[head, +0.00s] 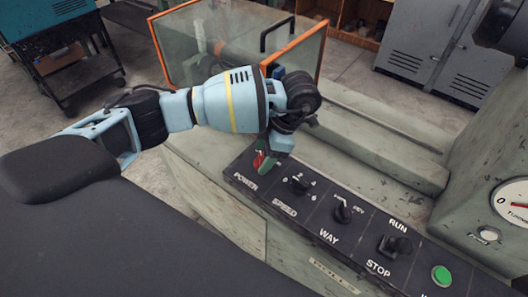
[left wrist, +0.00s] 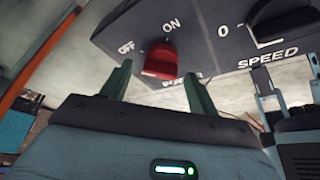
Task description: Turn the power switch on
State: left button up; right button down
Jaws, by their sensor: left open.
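The power switch is a red knob (left wrist: 160,62) on a dark panel, with OFF printed at its left and ON above it in the left wrist view. I cannot tell clearly which label it points at. In the head view the red switch (head: 258,160) shows only partly, by the POWER label at the panel's left end. My left gripper (head: 269,155) is over it, pointing down. In the left wrist view its two green fingers (left wrist: 158,80) are apart, one on each side of the knob; I see no clear contact. My right gripper is not in view.
The panel (head: 318,222) continues right with a SPEED knob (head: 300,185), a WAY knob (head: 343,212), a RUN/STOP lever (head: 396,245) and a green button (head: 441,276). An orange-framed clear guard (head: 295,52) stands behind my left arm. A gauge (head: 514,202) is at the right.

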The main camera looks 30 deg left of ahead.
pick_arm(q)
jog(key=c, duration=0.9)
jog(key=shift+c, duration=0.5)
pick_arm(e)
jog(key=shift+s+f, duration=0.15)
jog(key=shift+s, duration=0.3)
